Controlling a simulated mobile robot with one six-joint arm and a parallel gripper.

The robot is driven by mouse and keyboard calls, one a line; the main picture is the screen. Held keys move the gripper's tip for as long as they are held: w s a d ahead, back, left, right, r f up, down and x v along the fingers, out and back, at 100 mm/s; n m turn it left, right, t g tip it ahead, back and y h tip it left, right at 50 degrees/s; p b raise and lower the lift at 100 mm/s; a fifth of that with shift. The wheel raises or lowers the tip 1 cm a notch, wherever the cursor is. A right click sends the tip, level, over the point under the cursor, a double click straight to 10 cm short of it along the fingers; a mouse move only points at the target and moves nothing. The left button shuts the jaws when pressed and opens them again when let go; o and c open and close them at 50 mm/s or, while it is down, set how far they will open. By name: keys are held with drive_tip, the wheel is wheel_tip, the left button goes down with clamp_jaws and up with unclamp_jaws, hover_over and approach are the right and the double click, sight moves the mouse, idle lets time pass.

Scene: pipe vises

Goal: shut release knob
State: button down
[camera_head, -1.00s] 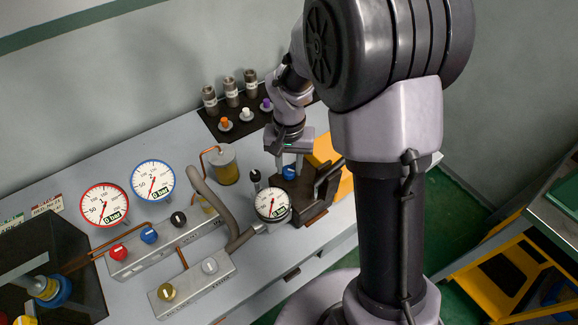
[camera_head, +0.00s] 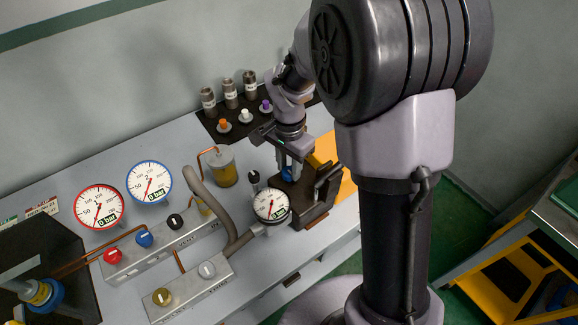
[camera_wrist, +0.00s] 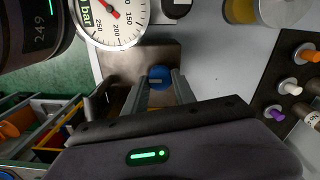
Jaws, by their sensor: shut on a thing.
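My gripper (camera_head: 288,163) is at the vise (camera_head: 318,190) on the right of the bench. Its fingers are shut on a round blue knob (camera_wrist: 159,76), which sits at the vise and also shows in the head view (camera_head: 289,174). The knob's face is partly hidden by the fingers.
A white dial gauge (camera_head: 271,205) stands close left of the vise, reading 0 bar. Red-rimmed (camera_head: 99,204) and blue-rimmed (camera_head: 149,181) gauges stand further left. A dark mat (camera_head: 210,122) behind holds metal cylinders and small coloured plugs. A yellow-brown jar (camera_head: 222,169) stands nearby.

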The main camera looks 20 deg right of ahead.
sight(289, 171)
idle(0.4)
drive_tip(key=c, duration=1)
unclamp_jaws()
drive_tip(key=shift+r, duration=0.1)
wheel_tip(289, 171, up, 17)
drive_tip(key=p, duration=0.6)
drive_tip(key=shift+r, duration=0.1)
